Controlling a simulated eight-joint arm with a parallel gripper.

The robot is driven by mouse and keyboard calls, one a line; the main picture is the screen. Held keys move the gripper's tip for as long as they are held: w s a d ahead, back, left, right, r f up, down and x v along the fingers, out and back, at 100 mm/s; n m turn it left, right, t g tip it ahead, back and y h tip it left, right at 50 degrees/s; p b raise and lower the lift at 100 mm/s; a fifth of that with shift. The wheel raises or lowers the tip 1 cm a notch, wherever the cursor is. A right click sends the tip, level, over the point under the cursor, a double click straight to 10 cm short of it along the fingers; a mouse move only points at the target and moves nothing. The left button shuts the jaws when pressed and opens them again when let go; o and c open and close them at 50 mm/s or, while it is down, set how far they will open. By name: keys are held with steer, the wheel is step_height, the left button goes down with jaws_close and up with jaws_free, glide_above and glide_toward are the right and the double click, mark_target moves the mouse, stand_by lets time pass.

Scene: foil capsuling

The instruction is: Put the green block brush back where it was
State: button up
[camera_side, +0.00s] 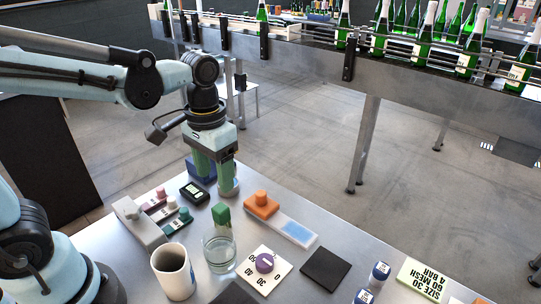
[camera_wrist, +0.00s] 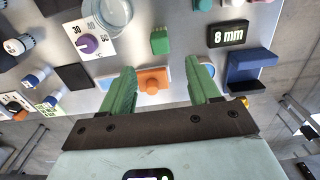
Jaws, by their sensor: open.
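A small green block (camera_side: 222,214), which I take to be the green block brush, stands on the metal table just behind the water glass. It also shows in the wrist view (camera_wrist: 160,42), upper middle, beyond my fingertips; bristles cannot be made out. My gripper (camera_side: 215,184) has two green fingers pointing down, spread apart with nothing held between them. In the wrist view my gripper (camera_wrist: 160,68) frames an orange block with a round knob (camera_wrist: 153,80). The green block is apart from both fingers.
A glass of water (camera_side: 219,252) and a mug (camera_side: 174,272) stand near the green block. The orange block (camera_side: 261,204) with its pale blue-topped plate (camera_side: 296,231), a purple dial (camera_side: 264,263), a black pad (camera_side: 325,268) and an 8 mm display (camera_wrist: 228,34) surround it. A bottle conveyor (camera_side: 420,90) runs behind.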

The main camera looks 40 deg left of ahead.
steer(key=shift+s+a+r+t, duration=0.2)
steer(key=shift+a+t, duration=0.4)
steer(key=shift+t, duration=0.6)
steer(key=shift+s+a+r+t, duration=0.1)
steer(key=shift+s+a+t, duration=0.15)
steer(key=shift+a+t, duration=0.65)
steer(key=shift+s+a+r+t, duration=0.15)
steer(key=shift+s+a+t, duration=0.1)
steer(key=shift+t, duration=1.25)
steer(key=shift+c, duration=0.2)
